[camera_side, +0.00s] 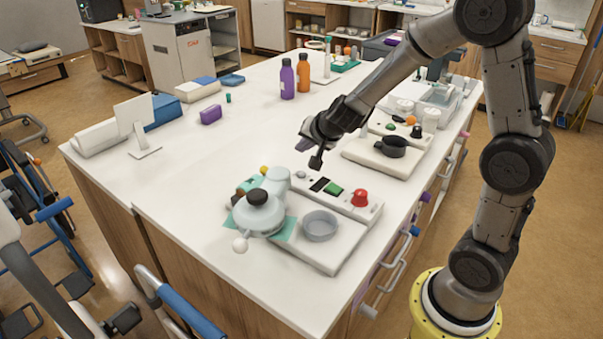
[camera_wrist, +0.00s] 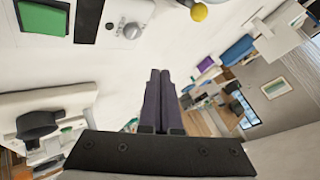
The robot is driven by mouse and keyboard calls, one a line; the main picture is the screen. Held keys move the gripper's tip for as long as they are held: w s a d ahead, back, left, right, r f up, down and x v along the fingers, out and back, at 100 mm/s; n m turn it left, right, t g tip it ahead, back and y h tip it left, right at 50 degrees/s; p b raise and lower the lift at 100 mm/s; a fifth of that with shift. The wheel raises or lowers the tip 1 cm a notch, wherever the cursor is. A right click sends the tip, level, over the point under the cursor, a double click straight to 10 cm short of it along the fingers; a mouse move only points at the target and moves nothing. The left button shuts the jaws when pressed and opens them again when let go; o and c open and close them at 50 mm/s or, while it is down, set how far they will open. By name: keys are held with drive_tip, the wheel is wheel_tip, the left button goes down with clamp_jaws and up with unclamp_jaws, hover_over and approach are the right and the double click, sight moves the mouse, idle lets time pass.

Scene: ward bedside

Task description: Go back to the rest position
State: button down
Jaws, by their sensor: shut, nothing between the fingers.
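My gripper (camera_side: 310,153) is in the air above the white counter (camera_side: 240,143) in the side view, just behind the nearer white device. In the wrist view my gripper (camera_wrist: 158,75) shows its two dark fingers side by side, touching, with nothing between them. The arm reaches in from the right over the counter's right part.
A black pan (camera_side: 391,146) sits on another device. Purple (camera_side: 287,80) and orange (camera_side: 304,75) bottles stand farther back.

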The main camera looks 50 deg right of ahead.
drive_tip(key=s+a+r+n+t+y, duration=0.2)
drive_tip(key=s+a+r+n, duration=0.15)
drive_tip(key=a+r, duration=0.35)
drive_tip(key=s+a+r+n+t+y, duration=0.25)
drive_tip(key=s+a+r, duration=0.2)
drive_tip(key=r, duration=0.45)
drive_tip(key=s+f+n+g, duration=0.3)
drive_tip(key=s+f+n, duration=0.1)
drive_tip(key=s, duration=0.6)
drive_tip(key=s+f+n+g, duration=0.3)
drive_tip(key=s+g, duration=0.1)
drive_tip(key=s, duration=0.6)
drive_tip(key=shift+d+f+n+h, duration=0.15)
drive_tip(key=shift+f+n+h, duration=0.2)
drive_tip(key=shift+n, duration=0.05)
